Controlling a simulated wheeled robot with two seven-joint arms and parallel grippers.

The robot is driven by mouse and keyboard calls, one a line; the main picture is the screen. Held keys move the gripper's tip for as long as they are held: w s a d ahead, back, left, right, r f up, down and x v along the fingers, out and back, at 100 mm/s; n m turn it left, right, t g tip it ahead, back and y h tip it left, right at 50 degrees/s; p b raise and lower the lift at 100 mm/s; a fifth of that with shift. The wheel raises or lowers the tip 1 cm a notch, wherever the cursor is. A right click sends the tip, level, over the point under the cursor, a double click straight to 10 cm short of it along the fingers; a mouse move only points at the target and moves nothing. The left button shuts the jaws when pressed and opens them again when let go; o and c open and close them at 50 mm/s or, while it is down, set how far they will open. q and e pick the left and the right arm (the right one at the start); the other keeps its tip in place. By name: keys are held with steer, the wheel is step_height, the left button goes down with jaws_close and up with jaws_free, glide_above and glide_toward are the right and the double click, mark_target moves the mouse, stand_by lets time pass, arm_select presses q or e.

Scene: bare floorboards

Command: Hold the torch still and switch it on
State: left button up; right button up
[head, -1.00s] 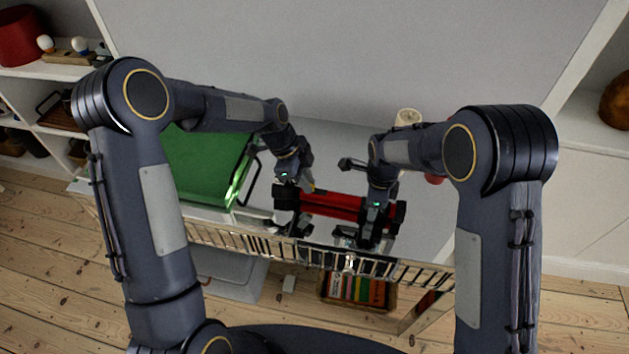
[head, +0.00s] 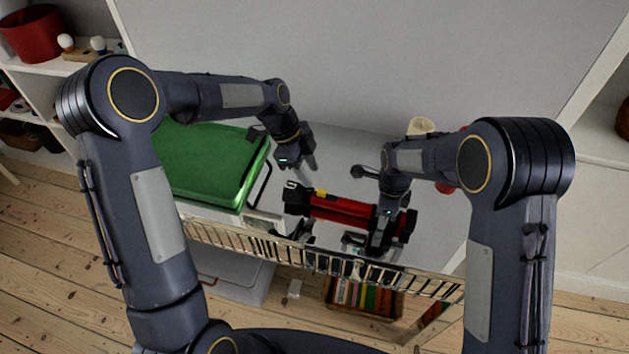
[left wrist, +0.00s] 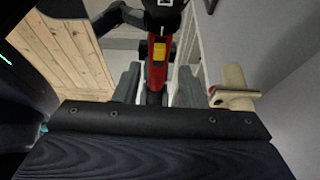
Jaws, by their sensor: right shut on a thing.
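The torch (head: 345,211) is red with black ends and lies roughly level above the white surface, left to right. Its yellow switch (head: 322,193) is on the upper side near the left end. No light from it is visible. My right gripper (head: 380,240) is shut around the torch's right part. My left gripper (head: 310,170) is just above and behind the left part, apart from it. In the left wrist view my left gripper's fingers (left wrist: 158,88) are spread, with the red torch body (left wrist: 157,72) and yellow switch (left wrist: 159,52) showing beyond and between them.
A green-topped case (head: 205,165) with a dark handle stands left of my left gripper. A metal rail (head: 250,243) runs along the surface's front edge. A beige object (head: 421,126) stands behind my right arm. A crate of books (head: 362,296) is below.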

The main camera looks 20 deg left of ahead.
arm_select(q)
steer(key=v, duration=0.6)
steer(key=shift+a+r, duration=0.1)
arm_select(e)
steer(key=o, duration=1.2)
